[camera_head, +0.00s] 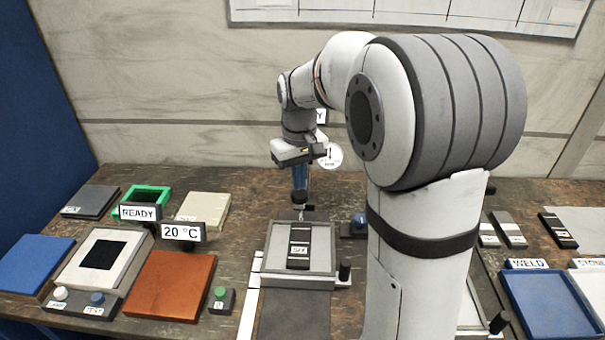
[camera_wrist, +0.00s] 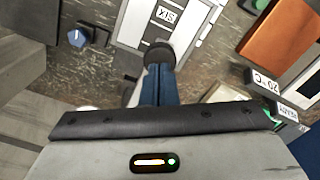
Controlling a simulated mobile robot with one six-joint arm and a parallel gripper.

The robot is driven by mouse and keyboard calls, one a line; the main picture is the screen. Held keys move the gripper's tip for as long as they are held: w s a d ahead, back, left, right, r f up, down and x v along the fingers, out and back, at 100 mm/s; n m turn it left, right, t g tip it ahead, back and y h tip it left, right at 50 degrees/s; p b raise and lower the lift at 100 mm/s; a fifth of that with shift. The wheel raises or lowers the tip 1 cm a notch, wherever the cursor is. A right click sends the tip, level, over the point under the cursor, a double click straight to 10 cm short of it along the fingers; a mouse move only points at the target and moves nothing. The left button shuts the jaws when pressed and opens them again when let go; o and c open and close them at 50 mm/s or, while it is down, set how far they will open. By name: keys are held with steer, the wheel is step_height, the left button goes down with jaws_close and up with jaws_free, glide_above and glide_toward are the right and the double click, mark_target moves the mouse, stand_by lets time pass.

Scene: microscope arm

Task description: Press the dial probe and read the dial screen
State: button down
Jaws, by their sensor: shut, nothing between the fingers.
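My gripper (camera_head: 299,196) points down over the back edge of a pale grey tray (camera_head: 270,262), its blue fingers shut together and empty. A dark block (camera_head: 299,240) with a "SIX" label lies in the tray. A small thin part (camera_head: 300,213) shows just under the fingertips; I cannot tell if it is the dial probe. A sign (camera_head: 321,116) behind my arm is mostly hidden, showing only "Y".
A blue knob (camera_head: 359,221) on a dark base stands right of the tray. Left are "READY" (camera_head: 139,213) and "20 °C" (camera_head: 181,232) signs, an orange plate (camera_head: 170,286) and a framed black pad (camera_head: 103,254). A blue tray (camera_head: 550,305) lies right. My arm hides the middle right.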

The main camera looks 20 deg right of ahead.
mark_target(300, 194)
stand_by(0.3)
steer(key=shift+f+b, duration=1.85)
steer(key=shift+f, duration=0.9)
steer(key=shift+r, duration=0.1)
steer(key=shift+r+p, duration=2.3)
steer(key=shift+r, duration=0.6)
step_height(300, 194, up, 8)
steer(key=shift+f+b, duration=0.15)
steer(key=shift+b, duration=0.15)
